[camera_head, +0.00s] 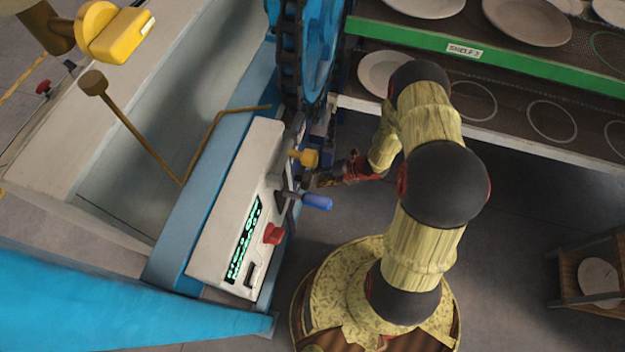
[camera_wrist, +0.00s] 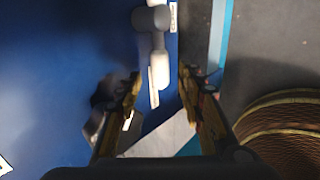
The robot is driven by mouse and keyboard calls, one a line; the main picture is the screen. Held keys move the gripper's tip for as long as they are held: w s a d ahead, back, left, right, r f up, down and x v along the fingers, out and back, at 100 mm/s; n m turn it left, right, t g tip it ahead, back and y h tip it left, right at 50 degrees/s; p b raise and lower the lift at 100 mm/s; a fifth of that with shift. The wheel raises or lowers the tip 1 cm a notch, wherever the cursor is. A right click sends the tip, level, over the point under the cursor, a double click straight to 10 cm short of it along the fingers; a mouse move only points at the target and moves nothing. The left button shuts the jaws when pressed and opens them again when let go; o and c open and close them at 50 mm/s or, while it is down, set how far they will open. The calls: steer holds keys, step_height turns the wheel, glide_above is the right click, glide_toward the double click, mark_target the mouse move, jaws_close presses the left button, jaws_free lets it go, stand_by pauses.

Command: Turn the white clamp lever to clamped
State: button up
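The white clamp lever (camera_wrist: 159,68) shows in the wrist view on a blue panel, with its rounded grey-white hub (camera_wrist: 151,19) at the top. Its handle hangs down from the hub, slightly tilted. My gripper (camera_wrist: 159,84) is open, with one finger on each side of the line of the handle; the handle's lower end lies near the fingertips. I cannot tell whether they touch it. In the head view my gripper (camera_head: 322,181) is beside the machine's front, and I cannot make out the white lever there.
A rack with plates (camera_head: 575,80) stands behind my arm.

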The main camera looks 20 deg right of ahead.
steer(key=shift+b+x, duration=0.35)
steer(key=shift+x, duration=1.1)
steer(key=shift+c, duration=0.6)
steer(key=c, duration=0.8)
jaws_close()
